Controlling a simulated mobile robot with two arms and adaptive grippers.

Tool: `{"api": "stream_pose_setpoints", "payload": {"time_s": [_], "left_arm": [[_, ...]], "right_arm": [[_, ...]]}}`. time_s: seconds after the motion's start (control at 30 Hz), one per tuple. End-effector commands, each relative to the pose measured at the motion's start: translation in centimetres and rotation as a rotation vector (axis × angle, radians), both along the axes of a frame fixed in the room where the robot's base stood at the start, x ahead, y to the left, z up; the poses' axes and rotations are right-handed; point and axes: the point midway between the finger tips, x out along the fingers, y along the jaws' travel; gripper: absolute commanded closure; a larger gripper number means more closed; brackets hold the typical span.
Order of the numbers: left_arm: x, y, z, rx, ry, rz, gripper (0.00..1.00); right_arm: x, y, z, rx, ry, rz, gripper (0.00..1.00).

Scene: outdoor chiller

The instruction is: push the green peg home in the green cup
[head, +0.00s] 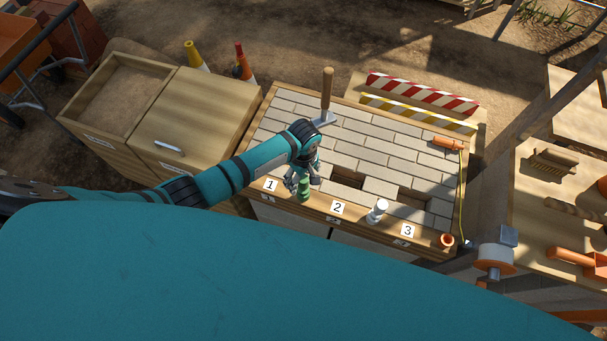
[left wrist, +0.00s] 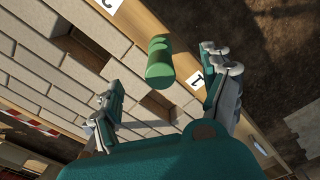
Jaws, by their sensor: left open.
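A green peg (head: 304,192) stands at the front wooden ledge near the label 1. In the left wrist view a green cylinder (left wrist: 159,64) stands between the spread fingers. I cannot clearly tell the peg from the green cup around its foot, nor how deep the peg sits. My left gripper (head: 303,182) is open over the green peg, with its fingers to either side; in the left wrist view the open fingers (left wrist: 162,76) appear apart from it. My right gripper is not in view.
A white peg and cup (head: 377,210) stand near label 2, an orange cup (head: 447,240) near label 3. An orange-handled tool (head: 447,143) lies right.

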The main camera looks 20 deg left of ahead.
Motion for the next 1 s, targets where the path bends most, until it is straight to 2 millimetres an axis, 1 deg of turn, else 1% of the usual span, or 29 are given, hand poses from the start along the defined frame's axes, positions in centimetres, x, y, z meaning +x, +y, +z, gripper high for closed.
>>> {"api": "stream_pose_setpoints", "payload": {"time_s": [0.03,0.1,0.17,0.3,0.4,0.67,0.77,0.87,1.0], "left_arm": [[0.0,0.0,1.2,-0.001,0.001,0.0,0.19],[0.0,-0.1,2.0,-0.001,0.001,0.0,0.19],[-0.1,-0.1,2.5,-0.001,0.002,0.001,0.19],[-0.1,0.0,3.8,0.0,0.001,0.001,0.19],[0.0,0.0,4.1,-0.001,0.001,0.001,0.19],[0.0,0.0,4.0,0.001,0.001,0.001,0.19],[0.0,0.0,4.5,0.0,0.0,0.001,0.19],[0.1,0.0,5.8,-0.001,-0.002,-0.001,0.19],[0.1,0.0,8.7,-0.002,-0.003,-0.001,0.19]], "right_arm": [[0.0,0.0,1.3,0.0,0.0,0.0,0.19],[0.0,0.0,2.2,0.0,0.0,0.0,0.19],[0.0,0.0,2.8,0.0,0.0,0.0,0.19],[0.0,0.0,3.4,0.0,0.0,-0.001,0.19],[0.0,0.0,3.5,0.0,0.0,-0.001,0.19],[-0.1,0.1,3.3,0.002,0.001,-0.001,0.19],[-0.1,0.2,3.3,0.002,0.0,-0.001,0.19],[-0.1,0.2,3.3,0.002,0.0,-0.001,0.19],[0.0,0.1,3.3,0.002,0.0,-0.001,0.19]]}}
